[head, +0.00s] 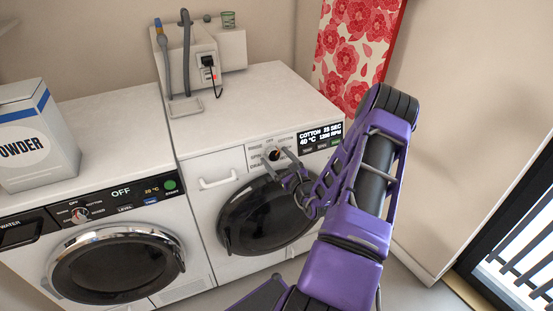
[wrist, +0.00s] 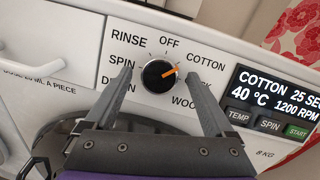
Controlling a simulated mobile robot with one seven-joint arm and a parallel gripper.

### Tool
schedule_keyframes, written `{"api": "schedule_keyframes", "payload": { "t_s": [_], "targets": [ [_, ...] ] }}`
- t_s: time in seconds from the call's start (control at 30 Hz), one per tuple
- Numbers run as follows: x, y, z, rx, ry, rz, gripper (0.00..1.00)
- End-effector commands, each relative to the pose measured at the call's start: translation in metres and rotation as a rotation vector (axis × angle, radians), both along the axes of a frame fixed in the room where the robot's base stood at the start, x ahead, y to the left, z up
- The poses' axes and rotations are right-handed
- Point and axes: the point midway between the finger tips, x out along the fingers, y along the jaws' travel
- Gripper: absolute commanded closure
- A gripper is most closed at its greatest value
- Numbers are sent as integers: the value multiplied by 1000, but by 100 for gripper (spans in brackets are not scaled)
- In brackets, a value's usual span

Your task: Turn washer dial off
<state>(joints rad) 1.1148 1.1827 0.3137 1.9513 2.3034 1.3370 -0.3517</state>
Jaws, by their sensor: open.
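The washer (head: 237,163) is the white machine on the right, with a dark round door. Its dial (wrist: 157,76) is a black knob with a silver rim and an orange pointer. In the wrist view the pointer aims up and right, towards COTTON, and the word OFF stands above the dial. The display (wrist: 270,100) reads COTTON, 40 °C, 1200 RPM. My gripper (wrist: 163,80) is open, with one finger on the left of the dial and the other on the right. I cannot tell whether the fingers touch it. In the head view the dial (head: 272,154) is partly hidden by my gripper (head: 289,165).
A second machine (head: 97,236) stands at the left, and its display reads OFF. A powder box (head: 37,137) stands on top of it. Hoses and a plug sit on the wall behind the washer. A white handle (head: 219,181) is left of the dial.

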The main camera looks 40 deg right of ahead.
Motion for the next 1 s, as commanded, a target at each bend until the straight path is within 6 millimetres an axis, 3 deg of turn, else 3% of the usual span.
{"api": "schedule_keyframes", "payload": {
  "t_s": [0.3, 0.8, 1.0],
  "targets": [
    [3, -1, 0, 1, 0, 0, 12],
    [3, 0, 0, 0, 0, 0, 98],
    [3, 0, 0, -16, 4, 5, 98]
  ]
}}
